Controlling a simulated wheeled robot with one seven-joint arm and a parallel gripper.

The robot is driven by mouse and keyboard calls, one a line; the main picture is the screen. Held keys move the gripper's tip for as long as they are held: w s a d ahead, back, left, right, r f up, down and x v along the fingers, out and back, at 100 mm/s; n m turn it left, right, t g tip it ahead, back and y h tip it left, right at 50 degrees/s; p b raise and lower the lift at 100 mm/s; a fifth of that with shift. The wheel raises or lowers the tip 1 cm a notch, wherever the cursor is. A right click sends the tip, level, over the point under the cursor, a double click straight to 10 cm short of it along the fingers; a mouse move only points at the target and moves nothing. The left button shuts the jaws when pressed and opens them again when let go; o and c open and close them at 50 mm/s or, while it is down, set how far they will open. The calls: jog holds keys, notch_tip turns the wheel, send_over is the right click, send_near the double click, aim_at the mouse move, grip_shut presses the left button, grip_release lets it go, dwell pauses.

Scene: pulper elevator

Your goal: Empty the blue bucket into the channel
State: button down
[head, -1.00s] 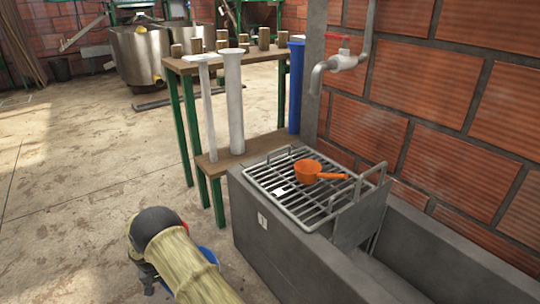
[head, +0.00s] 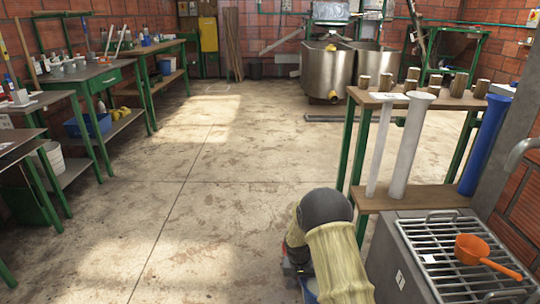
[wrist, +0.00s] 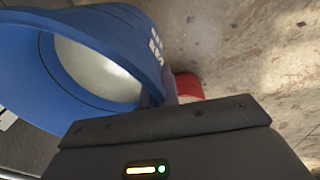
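The blue bucket (wrist: 130,45) fills the upper left of the wrist view, beside my gripper (wrist: 165,100). Its mouth is tilted towards the camera and something pale and smooth shows inside; I cannot tell whether it is liquid or the bare bottom. My gripper is shut on the bucket at its near side, though the fingertips are mostly hidden. The floor shows beyond the bucket. In the head view only a sliver of the bucket (head: 311,291) shows under my arm. The grey concrete channel (head: 397,262) is at the lower right, cut off by the frame.
A metal grate (head: 440,290) tops the channel's near end, with an orange dipper (head: 485,256) on it. A wooden rack (head: 415,199) with white and blue tubes stands behind. Steel vats (head: 330,72) are at the back, workbenches (head: 90,77) along the left. The middle floor is clear.

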jog(key=s+d+r+n+p, duration=0.15)
jog(key=s+r+p, duration=0.3)
jog(key=r, duration=0.45)
jog(key=s+d+r+p, duration=0.3)
jog(key=s+r+p, duration=0.15)
jog(key=r, duration=0.35)
notch_tip(320, 180, up, 27)
jog(key=s+p, duration=0.1)
jog(key=p, duration=3.6)
jog(key=shift+s+r+p, duration=0.15)
jog(key=shift+s+p, duration=0.15)
jog(key=shift+s, duration=0.05)
jog(key=shift+a, duration=0.1)
